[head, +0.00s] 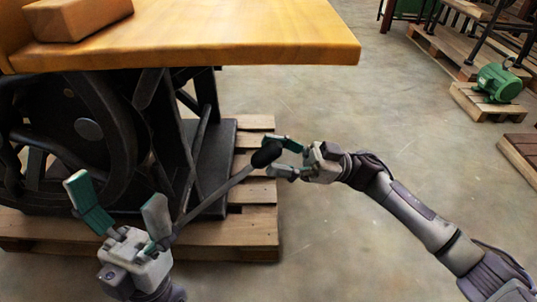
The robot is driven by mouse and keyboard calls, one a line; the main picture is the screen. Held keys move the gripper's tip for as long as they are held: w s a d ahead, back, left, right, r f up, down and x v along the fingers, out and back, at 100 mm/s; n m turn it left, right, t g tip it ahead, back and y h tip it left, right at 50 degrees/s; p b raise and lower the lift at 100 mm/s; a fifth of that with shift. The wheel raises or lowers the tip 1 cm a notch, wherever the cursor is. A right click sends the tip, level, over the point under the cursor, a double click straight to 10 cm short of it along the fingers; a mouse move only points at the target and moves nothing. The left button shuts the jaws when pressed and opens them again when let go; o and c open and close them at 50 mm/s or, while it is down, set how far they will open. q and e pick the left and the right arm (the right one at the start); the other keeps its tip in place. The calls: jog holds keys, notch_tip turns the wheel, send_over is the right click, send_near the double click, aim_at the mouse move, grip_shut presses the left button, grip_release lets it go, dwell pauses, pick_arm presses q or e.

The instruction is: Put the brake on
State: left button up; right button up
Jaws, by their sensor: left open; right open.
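The brake lever (216,190) is a thin metal rod. It slopes up to the right from low beside the black press frame and ends in a dark knob (267,154). My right gripper (278,157) is open, with its fingers around or right beside the knob; I cannot tell whether they touch it. My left gripper (118,208) is open and empty, pointing up in front of the black wheel (88,129). The lower end of the lever is partly hidden behind my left gripper's finger.
The press has a wooden top (230,35) with a wooden block (75,17) on it, and stands on a wooden pallet (255,222). A green motor (499,83) sits on another pallet at the upper right. The concrete floor (330,110) between them is clear.

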jog(key=shift+x, duration=0.95)
jog(key=shift+c, duration=0.4)
grip_shut()
